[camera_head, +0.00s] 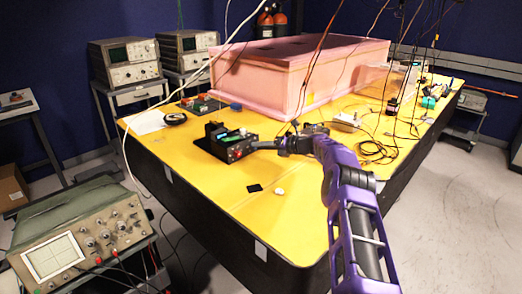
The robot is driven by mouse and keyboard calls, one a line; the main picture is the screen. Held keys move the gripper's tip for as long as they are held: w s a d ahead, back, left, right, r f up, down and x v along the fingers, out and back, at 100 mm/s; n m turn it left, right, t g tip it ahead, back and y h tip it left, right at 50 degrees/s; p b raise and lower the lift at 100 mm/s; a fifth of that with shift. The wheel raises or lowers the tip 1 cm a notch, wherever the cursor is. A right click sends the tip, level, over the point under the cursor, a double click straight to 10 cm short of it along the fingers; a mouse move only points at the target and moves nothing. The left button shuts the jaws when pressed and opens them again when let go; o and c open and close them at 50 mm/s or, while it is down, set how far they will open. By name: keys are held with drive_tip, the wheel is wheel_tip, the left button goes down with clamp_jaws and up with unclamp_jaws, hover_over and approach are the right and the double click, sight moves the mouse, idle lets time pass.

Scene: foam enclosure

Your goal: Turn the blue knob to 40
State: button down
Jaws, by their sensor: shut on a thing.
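A small black instrument box (216,143) with a greenish display and red parts on its front stands on the yellow table. My gripper (254,146) reaches in from the right, with its fingertips at the right end of the box's front. It is shut on what appears to be the blue knob there. The knob is hidden by the fingers at this size, so its colour, pointer and scale cannot be read.
The yellow table (185,175) carries a large pink foam enclosure (290,75) behind the box. A black square (255,188) and a small white piece (279,192) lie in front. Cables hang at right. An oscilloscope (85,240) stands at lower left.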

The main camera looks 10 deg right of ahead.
drive_tip(key=shift+f+m+b, duration=0.1)
drive_tip(key=shift+m+b, duration=0.3)
drive_tip(key=shift+m, duration=0.1)
drive_tip(key=shift+d, duration=0.1)
drive_tip(key=c, duration=0.6)
unclamp_jaws()
drive_tip(key=shift+c, duration=0.2)
drive_tip(key=v, duration=1.7)
drive_tip(key=shift+d+f+p, duration=0.15)
drive_tip(key=shift+d+p, duration=0.1)
drive_tip(key=shift+p, duration=0.1)
